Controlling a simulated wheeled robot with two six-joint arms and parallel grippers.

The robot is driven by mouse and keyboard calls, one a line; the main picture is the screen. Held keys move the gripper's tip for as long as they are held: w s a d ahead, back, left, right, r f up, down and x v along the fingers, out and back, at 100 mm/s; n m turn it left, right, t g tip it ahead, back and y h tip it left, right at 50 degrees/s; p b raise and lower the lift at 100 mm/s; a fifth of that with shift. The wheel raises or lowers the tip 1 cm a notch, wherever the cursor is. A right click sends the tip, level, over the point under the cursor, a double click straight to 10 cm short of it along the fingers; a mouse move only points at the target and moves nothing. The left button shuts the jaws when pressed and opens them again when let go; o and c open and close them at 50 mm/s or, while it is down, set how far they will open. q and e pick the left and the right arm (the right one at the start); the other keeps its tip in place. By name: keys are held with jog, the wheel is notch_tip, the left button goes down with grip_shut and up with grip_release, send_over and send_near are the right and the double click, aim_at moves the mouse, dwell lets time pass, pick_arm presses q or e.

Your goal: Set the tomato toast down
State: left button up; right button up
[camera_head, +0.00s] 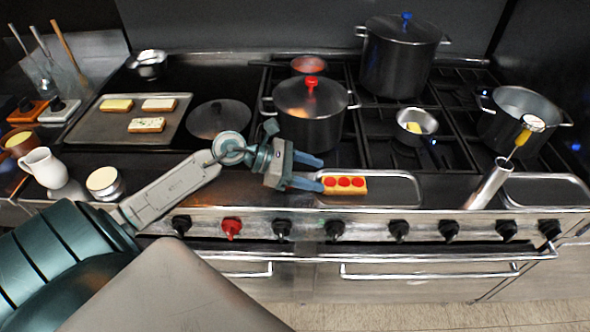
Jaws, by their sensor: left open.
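The tomato toast (344,190), a slice with a row of 3 red tomato rounds on top, lies flat at the front left part of a metal-rimmed tray (412,188) on the stove's front ledge. My left gripper (322,173) comes in from the left. Its two blue fingers are spread open, with the tips just left of the toast. The lower finger is close to the toast's left end; I cannot tell whether it touches. Nothing shows between the fingers. My right gripper is not in view.
A dark pot with a red knob (310,112) stands just behind the gripper. A metal cylinder holding a tool (490,185) stands to the right. A baking tray (110,127) with several slices is at the back left, with a white pitcher (42,167) in front. Knobs line the stove front.

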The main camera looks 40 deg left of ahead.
pick_arm(q)
jog(key=shift+b+v, duration=0.4)
jog(key=shift+v, duration=1.65)
